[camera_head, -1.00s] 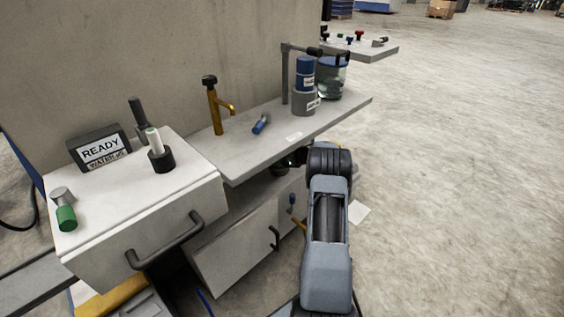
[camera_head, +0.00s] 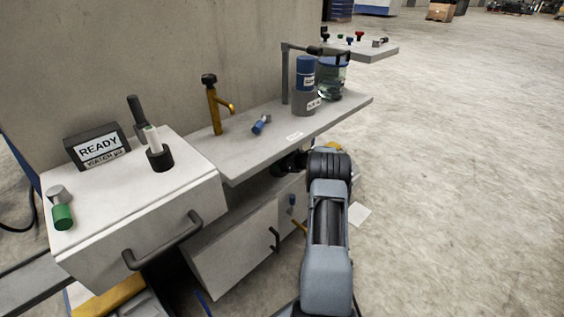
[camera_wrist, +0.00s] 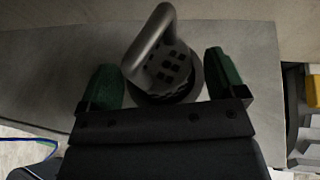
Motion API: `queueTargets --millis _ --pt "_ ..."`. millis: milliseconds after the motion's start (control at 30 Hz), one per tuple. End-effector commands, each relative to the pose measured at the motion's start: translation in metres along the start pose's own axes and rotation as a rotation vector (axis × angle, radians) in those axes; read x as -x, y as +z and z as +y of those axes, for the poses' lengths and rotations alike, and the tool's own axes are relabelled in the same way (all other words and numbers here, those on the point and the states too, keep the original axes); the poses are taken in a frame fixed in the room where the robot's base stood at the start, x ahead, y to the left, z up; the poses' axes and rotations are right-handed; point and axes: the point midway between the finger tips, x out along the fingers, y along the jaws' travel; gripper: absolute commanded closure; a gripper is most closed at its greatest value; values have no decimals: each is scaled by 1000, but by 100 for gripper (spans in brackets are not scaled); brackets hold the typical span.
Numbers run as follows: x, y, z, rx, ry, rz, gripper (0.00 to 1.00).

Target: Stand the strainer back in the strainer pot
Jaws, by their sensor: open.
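A dark grey piece with rows of square holes and a thick curved handle (camera_wrist: 165,55) shows in the wrist view; it looks like the strainer. A dark round rim (camera_wrist: 166,97) surrounds its lower end; I cannot tell whether this is the strainer's own or the strainer pot's. My gripper (camera_wrist: 163,78) is open, with one green fingertip on each side of the holed piece and gaps between. In the head view my gripper is mostly hidden beyond my arm, by the shelf's front edge. I cannot pick out the strainer for sure there.
The shelf (camera_head: 240,155) carries a brass tap (camera_head: 214,108), a small blue piece (camera_head: 261,124), a grey pot (camera_head: 303,103) holding a blue cylinder, and a glass jar (camera_head: 331,80). A drawer unit (camera_head: 120,195) at left carries a READY sign (camera_head: 97,147). Open floor lies right.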

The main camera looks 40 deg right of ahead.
Motion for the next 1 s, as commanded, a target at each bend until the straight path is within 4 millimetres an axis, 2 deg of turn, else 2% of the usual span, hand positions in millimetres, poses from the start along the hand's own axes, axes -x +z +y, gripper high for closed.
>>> queueTargets --millis 233,500,700,1000 --pt "6 5 -1 -1 -1 0 11" --pt "49 5 -1 -2 -2 0 11" --pt "70 4 -1 -1 -1 -1 11" --pt "76 3 0 0 1 0 11"
